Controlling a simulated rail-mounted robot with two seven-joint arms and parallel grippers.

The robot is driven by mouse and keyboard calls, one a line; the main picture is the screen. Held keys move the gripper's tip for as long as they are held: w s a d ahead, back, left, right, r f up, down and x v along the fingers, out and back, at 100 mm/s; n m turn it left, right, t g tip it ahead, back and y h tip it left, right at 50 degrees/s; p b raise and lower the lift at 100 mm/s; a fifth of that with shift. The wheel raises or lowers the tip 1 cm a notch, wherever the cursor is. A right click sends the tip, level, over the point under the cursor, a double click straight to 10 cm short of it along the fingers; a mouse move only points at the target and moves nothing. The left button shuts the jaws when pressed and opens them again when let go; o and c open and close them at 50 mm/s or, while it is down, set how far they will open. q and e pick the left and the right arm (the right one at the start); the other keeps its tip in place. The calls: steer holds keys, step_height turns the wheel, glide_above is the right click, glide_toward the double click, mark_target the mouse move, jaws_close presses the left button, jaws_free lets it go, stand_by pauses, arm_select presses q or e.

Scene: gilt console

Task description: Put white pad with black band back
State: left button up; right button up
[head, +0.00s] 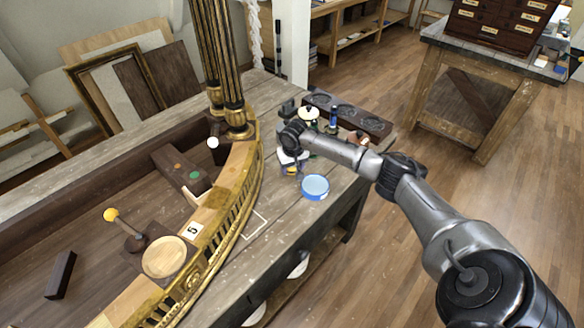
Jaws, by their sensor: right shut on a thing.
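My right gripper (291,165) points down over the wooden bench, to the right of the gilt curved rail. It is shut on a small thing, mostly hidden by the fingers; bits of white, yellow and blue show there. I cannot tell whether a black band is on it. A cream-white round piece with a dark part (308,113) stands behind my right wrist, beside the dark rack (360,117). The rack has round recesses that look empty. My left gripper is not in view.
A blue round dish (315,187) sits on the bench just right of my gripper. A small blue bottle (333,120) and coppery pieces (357,137) stand by the rack. The gilt column (222,60) rises at the left. The bench (285,225) is clear in front, around a white outline.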

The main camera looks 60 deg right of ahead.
mark_target(293, 168)
stand_by(0.3)
steer(key=o, duration=0.9)
steer(key=shift+f, duration=0.1)
steer(key=r, duration=0.3)
steer(key=r+p, duration=0.1)
steer(key=r, duration=0.3)
steer(key=s+r+p, duration=0.1)
steer(key=r, duration=0.2)
steer(key=shift+a+r, duration=0.25)
steer(key=shift+a, duration=0.1)
steer(key=shift+a+r, duration=0.1)
steer(key=shift+r, duration=0.75)
